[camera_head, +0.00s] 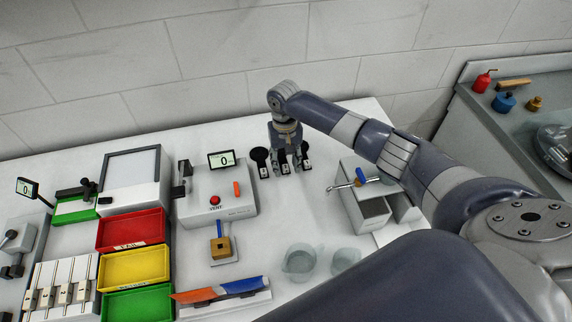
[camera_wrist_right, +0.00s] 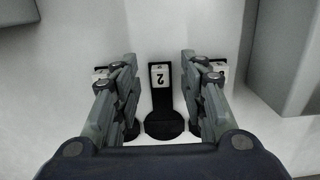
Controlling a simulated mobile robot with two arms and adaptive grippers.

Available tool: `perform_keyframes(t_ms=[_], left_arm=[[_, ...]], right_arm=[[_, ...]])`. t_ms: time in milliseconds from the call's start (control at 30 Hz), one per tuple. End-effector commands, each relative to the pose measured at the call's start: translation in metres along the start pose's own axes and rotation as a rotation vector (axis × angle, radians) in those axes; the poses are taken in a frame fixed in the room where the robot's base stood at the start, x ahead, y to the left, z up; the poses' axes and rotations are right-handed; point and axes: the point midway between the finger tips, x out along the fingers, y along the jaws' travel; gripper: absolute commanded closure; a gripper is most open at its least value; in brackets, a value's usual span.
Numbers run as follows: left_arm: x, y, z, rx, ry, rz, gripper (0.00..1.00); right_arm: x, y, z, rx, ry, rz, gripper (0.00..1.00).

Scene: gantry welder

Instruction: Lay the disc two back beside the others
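A black disc with a flat handle and a white tag marked 2 (camera_wrist_right: 164,122) lies on the white surface in the right wrist view. My right gripper (camera_wrist_right: 163,95) is open above it, one finger on each side, with gaps between the fingers and the handle. Two more black tagged pieces lie on either side, largely hidden by my fingers. In the head view the right gripper (camera_head: 284,168) points down over the middle of the row. A black disc (camera_head: 260,156) shows left of it, and a tagged handle (camera_head: 305,164) shows right. My left gripper is not in view.
A grey device with a display and red button (camera_head: 215,200) stands left of the discs. A white box stand (camera_head: 366,209) with a tool on top is to the right. Clear beakers (camera_head: 299,262) stand in front. Red, yellow and green trays (camera_head: 132,229) are further left.

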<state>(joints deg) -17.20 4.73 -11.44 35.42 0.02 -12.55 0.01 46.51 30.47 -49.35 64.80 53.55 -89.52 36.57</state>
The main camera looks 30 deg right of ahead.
Motion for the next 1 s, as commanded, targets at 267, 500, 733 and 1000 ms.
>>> perform_keyframes(t_ms=[267,500,733,1000], left_arm=[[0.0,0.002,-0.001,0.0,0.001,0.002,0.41],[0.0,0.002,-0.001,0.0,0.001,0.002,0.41],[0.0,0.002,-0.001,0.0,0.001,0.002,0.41],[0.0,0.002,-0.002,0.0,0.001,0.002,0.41]], right_arm=[[-0.059,0.0,-0.001,0.0,0.005,-0.002,0.61],[-0.098,0.0,-0.001,0.0,0.002,-0.001,0.61],[-0.109,0.0,0.0,0.001,0.0,0.0,0.61],[-0.109,0.0,0.0,0.0,0.0,0.0,0.61]])
